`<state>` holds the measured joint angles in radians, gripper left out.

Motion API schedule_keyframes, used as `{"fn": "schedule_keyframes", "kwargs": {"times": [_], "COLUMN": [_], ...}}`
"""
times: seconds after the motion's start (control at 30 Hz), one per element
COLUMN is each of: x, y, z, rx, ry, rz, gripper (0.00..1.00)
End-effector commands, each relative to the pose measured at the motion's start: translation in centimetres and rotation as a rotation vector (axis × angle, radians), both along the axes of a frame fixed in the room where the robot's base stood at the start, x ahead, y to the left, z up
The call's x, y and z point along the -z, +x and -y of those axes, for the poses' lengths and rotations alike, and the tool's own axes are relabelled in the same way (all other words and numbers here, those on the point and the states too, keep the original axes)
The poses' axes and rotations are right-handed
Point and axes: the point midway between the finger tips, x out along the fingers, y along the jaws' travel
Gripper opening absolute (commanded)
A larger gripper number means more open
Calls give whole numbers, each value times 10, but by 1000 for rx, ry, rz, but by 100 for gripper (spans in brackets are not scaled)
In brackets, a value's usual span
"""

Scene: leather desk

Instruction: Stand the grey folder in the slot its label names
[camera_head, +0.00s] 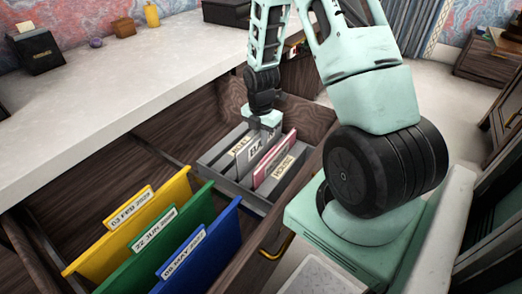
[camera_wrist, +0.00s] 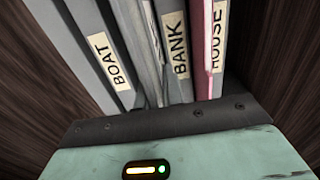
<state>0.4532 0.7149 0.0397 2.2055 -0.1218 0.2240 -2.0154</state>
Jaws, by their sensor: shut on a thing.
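My gripper (camera_head: 264,120) points down over the grey slotted rack (camera_head: 222,182) in the open drawer. It is shut on the grey folder (camera_head: 257,161), whose lower part is down among the rack's dividers. A label beginning "BA" faces the head camera below the gripper. In the wrist view, the labels BOAT (camera_wrist: 112,62), BANK (camera_wrist: 176,45) and HOUSE (camera_wrist: 216,36) run left to right. A thin grey edge with an unreadable label shows between BOAT and BANK.
A pink folder (camera_head: 274,158) stands beside the HOUSE label. Yellow (camera_head: 130,232), green (camera_head: 165,245) and blue (camera_head: 200,260) dated folders stand in the drawer's nearer part. Wooden drawer walls close in the rack. The pale desktop (camera_head: 120,100) lies behind and above.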

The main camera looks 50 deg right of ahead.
Motion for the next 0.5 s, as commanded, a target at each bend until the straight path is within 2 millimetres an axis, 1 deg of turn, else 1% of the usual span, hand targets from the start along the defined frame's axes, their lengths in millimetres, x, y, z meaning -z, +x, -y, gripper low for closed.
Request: {"fn": "schedule_keyframes", "kwargs": {"times": [0.17, 0.37, 0.5], "x": [12, 40, 43], "y": [0, -1, 0], "z": [0, -1, 0], "rx": [1, 0, 0], "ry": [0, 1, -1], "rz": [0, -2, 1], "gripper": [0, 0, 0]}}
